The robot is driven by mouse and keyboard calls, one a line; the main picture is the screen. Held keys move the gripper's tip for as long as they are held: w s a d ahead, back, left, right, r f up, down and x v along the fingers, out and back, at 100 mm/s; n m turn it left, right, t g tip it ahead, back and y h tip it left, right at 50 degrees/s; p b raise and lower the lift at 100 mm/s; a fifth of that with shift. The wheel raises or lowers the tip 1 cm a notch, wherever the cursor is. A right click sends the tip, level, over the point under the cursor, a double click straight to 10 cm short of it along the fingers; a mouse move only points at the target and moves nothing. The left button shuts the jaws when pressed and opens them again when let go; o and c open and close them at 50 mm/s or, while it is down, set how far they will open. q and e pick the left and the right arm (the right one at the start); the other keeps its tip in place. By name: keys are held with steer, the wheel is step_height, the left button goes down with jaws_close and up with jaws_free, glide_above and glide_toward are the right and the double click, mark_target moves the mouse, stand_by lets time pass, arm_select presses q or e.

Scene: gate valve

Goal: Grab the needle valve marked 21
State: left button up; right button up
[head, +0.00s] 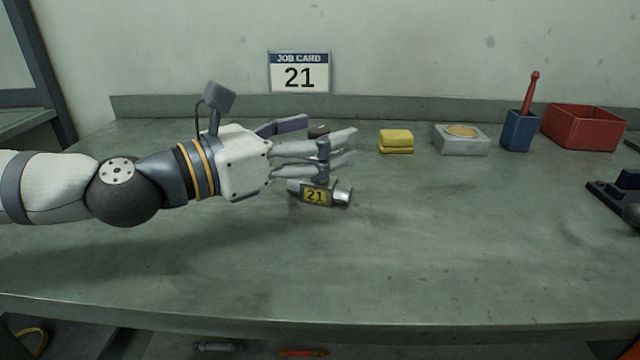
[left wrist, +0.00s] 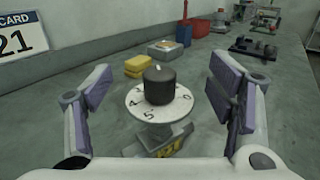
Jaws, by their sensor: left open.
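The needle valve marked 21 (head: 316,195) lies on the bench under my left fingers, its yellow tag reading 21. In the left wrist view its dark knob (left wrist: 159,86) stands up from a white numbered dial (left wrist: 140,103), centred between the fingers. My left gripper (head: 335,147) is open around the upper part of the valve, with clear gaps on both sides of the knob in the left wrist view. In the head view the fingers hide much of the dial and knob. My right gripper is not in view.
A job card (head: 299,73) reading 21 stands at the back. Yellow sponges (head: 396,141), a grey dish (head: 461,139), a blue holder (head: 518,131) with a red-handled tool and a red bin (head: 584,127) stand to the right. The bench front (head: 400,270) is clear.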

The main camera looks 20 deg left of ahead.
arm_select(q)
steer(key=shift+w+d+f, duration=0.1)
steer(key=shift+w+d, duration=0.2)
steer(key=shift+w, duration=0.1)
jaws_close()
